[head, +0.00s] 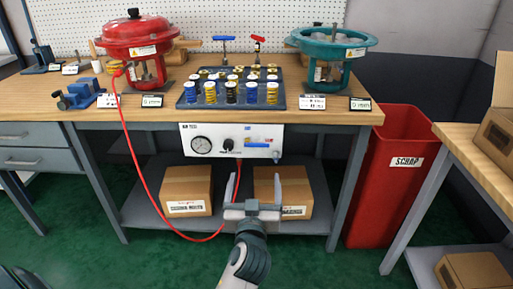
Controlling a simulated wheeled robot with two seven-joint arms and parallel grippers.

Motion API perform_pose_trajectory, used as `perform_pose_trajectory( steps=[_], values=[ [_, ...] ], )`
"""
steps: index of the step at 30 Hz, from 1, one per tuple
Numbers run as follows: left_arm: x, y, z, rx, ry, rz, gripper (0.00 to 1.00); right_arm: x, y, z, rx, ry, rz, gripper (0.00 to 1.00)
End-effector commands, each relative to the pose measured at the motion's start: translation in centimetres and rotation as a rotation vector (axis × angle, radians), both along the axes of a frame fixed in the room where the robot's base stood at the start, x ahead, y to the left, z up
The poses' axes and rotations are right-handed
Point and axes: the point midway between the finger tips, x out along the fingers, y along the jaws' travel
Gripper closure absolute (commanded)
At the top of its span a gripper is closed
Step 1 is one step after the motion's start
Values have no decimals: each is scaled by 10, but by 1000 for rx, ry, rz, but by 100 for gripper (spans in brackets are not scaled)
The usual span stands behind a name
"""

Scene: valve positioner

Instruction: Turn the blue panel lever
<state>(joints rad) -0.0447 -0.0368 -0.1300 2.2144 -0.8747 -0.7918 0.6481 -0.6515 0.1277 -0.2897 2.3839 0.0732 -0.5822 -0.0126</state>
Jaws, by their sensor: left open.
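The white control panel (222,150) hangs below the front edge of the workbench. A small blue lever (257,145) sits on its right part and lies about level. A round gauge, a black knob and a blue-marked label are also on the panel. My left gripper (256,180) comes up from the bottom middle with its two fingers spread and nothing between them. In the picture it is below the lever and apart from it. My right gripper is not in view.
A red hose (139,175) loops from the red actuator (138,40) down and back up to the panel. Two cardboard boxes (187,190) stand on the lower shelf. A red scrap bin (388,185) and another table (480,140) are at the right.

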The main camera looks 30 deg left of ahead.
Motion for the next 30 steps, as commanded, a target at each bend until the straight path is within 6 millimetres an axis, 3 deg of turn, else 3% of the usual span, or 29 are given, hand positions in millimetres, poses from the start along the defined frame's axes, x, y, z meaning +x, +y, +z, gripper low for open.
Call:
perform_pose_trajectory(
  steps=[8,24,30],
  values=[
    [30,15,1,3,-2,0,15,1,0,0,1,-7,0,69],
    [116,56,0,3,0,0,15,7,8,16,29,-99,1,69],
    [140,67,-1,3,1,-1,15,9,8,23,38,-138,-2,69]
  ],
)
